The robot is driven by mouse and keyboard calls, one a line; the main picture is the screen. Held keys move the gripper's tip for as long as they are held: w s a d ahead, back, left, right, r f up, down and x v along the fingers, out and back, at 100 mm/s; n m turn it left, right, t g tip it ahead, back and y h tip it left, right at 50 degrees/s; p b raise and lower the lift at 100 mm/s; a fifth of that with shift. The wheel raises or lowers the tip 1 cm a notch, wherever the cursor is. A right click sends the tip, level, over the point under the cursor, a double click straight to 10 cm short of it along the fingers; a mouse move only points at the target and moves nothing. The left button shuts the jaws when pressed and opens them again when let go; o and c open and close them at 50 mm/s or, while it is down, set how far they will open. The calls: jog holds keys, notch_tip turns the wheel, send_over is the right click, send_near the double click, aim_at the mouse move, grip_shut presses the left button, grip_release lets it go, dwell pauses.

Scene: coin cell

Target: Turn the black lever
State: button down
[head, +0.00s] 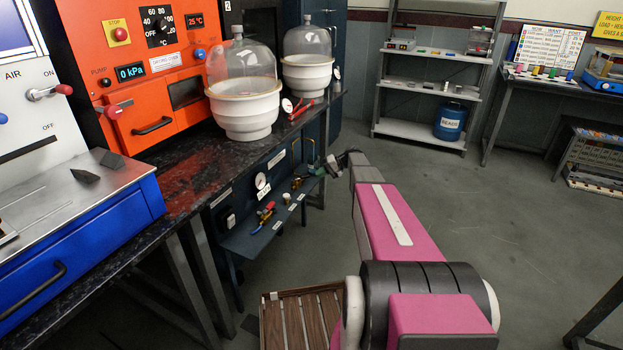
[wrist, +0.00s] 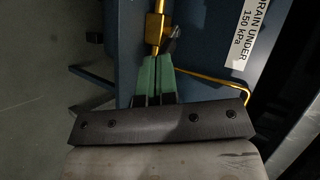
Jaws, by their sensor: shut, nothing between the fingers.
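In the wrist view, a brass valve (wrist: 155,27) stands on a thin brass pipe beyond my fingertips. A small black lever (wrist: 172,40) sticks out at its right side, just past the tips. My gripper (wrist: 155,58) has green fingers that are shut together with nothing between them. The tips are close to the valve and lever; I cannot tell whether they touch. In the head view my gripper (head: 319,167) is beside the blue panel under the bench, and the black lever cannot be made out there.
A bent brass pipe (wrist: 225,82) runs right of my fingers, near a white drain label (wrist: 249,32). The dark bench (head: 185,170) overhangs the panel, whose shelf (head: 255,235) carries fittings and a red-handled valve (head: 267,213). The floor to the right (head: 490,220) is clear.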

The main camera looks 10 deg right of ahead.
aim_at(305, 177)
jog(key=s+r+n+t+h, duration=0.2)
jog(key=s+r+n+h, duration=0.1)
jog(key=n, duration=0.7)
jog(key=s+r+n+t+h, duration=0.2)
jog(key=s+r+n+h, duration=0.15)
jog(key=n, duration=0.55)
jog(key=w+a+f, duration=0.1)
jog(key=w+f, duration=0.1)
jog(key=f, duration=0.1)
jog(key=w+a+f, duration=0.2)
jog(key=w+f, duration=0.1)
jog(key=w+a+f, duration=0.1)
jog(key=w+f, duration=0.1)
jog(key=f, duration=0.1)
jog(key=shift+w+a, duration=0.2)
jog(key=shift+w, duration=0.15)
